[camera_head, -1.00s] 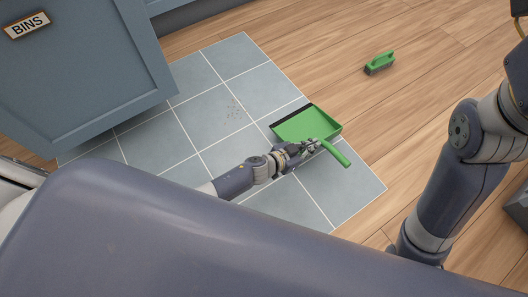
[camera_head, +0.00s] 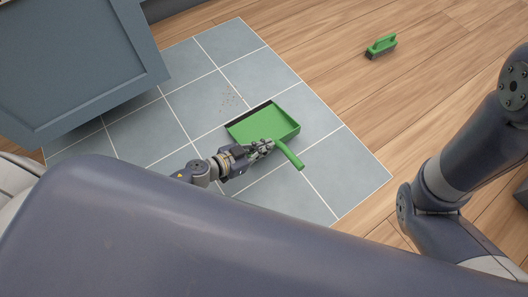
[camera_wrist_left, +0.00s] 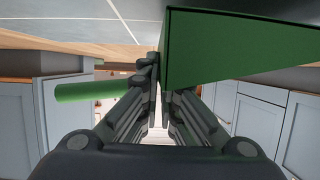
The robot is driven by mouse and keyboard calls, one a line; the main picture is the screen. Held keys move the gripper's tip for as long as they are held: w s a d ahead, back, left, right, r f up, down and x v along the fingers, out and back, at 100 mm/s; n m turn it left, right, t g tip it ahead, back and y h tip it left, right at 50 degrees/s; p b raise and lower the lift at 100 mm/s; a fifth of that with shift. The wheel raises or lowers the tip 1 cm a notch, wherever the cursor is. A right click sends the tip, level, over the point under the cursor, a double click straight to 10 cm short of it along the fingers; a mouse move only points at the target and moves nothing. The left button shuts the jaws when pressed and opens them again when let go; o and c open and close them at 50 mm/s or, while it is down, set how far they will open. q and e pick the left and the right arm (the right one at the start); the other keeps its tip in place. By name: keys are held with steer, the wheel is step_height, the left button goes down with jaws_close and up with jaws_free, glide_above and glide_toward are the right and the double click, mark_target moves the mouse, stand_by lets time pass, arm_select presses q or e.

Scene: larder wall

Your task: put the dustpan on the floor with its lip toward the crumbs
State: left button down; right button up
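The green dustpan (camera_head: 266,121) is over the grey tiles, its dark lip facing up-left toward the crumbs. The crumbs (camera_head: 231,98) are a small scatter of specks on the tiles, just beyond the lip. My left gripper (camera_head: 264,147) is shut on the dustpan where the handle joins the pan; the handle sticks out to the lower right. In the left wrist view the fingers (camera_wrist_left: 158,78) are closed between the pan (camera_wrist_left: 225,50) and the handle (camera_wrist_left: 85,92). I cannot tell whether the pan touches the floor. My right arm shows at the right, its gripper out of view.
A green hand brush (camera_head: 382,46) lies on the wooden floor (camera_head: 335,65) at the upper right. A blue-grey cabinet (camera_head: 75,70) stands at the left beside the tiled patch (camera_head: 300,195). The tiles around the pan are clear.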

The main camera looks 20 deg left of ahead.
arm_select(q)
steer(key=shift+f+b, duration=0.85)
steer(key=shift+f, duration=0.25)
steer(key=shift+f, duration=0.3)
steer(key=c, duration=1.8)
jaws_free()
